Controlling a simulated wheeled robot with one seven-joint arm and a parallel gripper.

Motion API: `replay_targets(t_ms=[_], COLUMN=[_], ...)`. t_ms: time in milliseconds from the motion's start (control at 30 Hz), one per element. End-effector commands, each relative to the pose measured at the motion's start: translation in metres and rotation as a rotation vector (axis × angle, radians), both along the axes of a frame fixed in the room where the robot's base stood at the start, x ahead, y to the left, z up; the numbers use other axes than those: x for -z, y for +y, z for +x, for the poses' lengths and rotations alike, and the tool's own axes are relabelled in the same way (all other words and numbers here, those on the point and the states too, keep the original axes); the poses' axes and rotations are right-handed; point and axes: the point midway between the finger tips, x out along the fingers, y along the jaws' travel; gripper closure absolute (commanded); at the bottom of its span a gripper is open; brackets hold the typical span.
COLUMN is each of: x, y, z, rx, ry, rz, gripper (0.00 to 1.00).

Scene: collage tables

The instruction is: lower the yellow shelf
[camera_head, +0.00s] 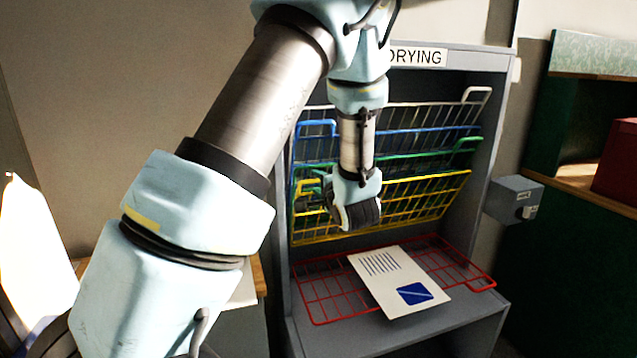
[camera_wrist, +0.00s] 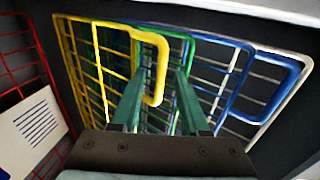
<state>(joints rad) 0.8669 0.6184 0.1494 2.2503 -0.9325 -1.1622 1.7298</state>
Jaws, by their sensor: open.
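The yellow shelf (camera_head: 432,196) is a wire rack that stands tilted up in the grey drying cabinet, in front of the other raised shelves. In the wrist view the looped yellow handle (camera_wrist: 162,62) shows between and just beyond my green fingers. My gripper (camera_wrist: 160,84) is open, with a finger on either side of the handle loop; I cannot tell whether either one touches it. In the head view my gripper (camera_head: 358,212) is at the left part of the yellow shelf, and its fingers are hidden behind my wrist.
Green (camera_head: 465,143), blue (camera_head: 318,124) and white (camera_head: 483,92) wire shelves are tilted up behind the yellow one. A red shelf (camera_head: 318,290) lies flat below, with a printed white sheet (camera_head: 385,275) on it. A grey box (camera_head: 515,192) is on the cabinet's right side.

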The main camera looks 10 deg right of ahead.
Motion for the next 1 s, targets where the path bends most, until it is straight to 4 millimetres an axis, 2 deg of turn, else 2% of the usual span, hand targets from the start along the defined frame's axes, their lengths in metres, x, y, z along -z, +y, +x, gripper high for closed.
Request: replay_targets(t_ms=[167, 567, 1000], x=[0.0001, 0.0000, 0.0002], y=[-0.0001, -0.0003, -0.0004], z=[-0.0002, -0.0004, -0.0005], rx=[0.000, 0.000, 0.000], ry=[0.000, 0.000, 0.001], rz=[0.000, -0.001, 0.000], gripper=[0.56, 1.00, 1.00])
